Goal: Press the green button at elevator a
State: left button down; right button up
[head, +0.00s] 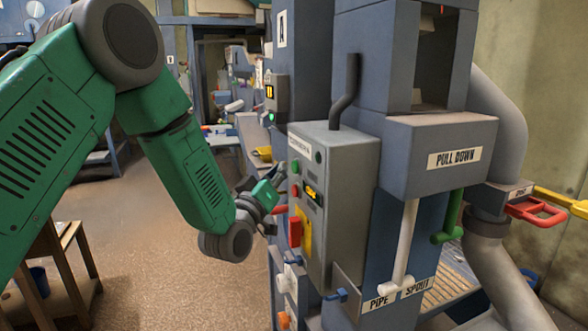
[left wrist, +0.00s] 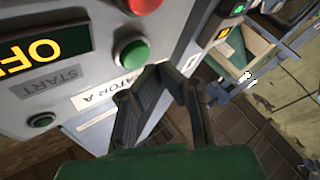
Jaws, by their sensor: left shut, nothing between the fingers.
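The grey control box (head: 345,190) stands at the front of the blue machine, with a lit yellow display (head: 313,195) and round buttons. In the left wrist view, a green button (left wrist: 131,54) sits below a red button (left wrist: 145,4), near a label ending in "ATOR A" (left wrist: 92,97). Another green button (left wrist: 42,120) is by the word START, under the lit display (left wrist: 45,50). My left gripper (head: 280,170) is shut and empty at the box's left side. In the wrist view its fingertips (left wrist: 163,72) are just right of the upper green button; I cannot tell whether they touch. My right gripper is out of view.
A red switch handle (head: 295,230) sticks out low on the box. A dark bent pipe (head: 345,90) rises from its top. A PULL DOWN housing (head: 440,155) and green lever (head: 449,220) are to the right. Open floor (head: 150,260) lies left.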

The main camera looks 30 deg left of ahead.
pick_arm(q)
jog(key=shift+w+d+r, duration=0.15)
jog(key=shift+w+d, duration=0.1)
jog(key=shift+d, duration=0.1)
jog(key=shift+w+d+b, duration=0.3)
jog(key=shift+w+b, duration=0.05)
dwell(1.1)
jog(key=shift+s+a, duration=0.1)
dwell(0.4)
jog(key=shift+s+a, duration=0.45)
jog(key=shift+s, duration=0.1)
jog(key=shift+s+a, duration=1.7)
jog(key=shift+s, duration=0.2)
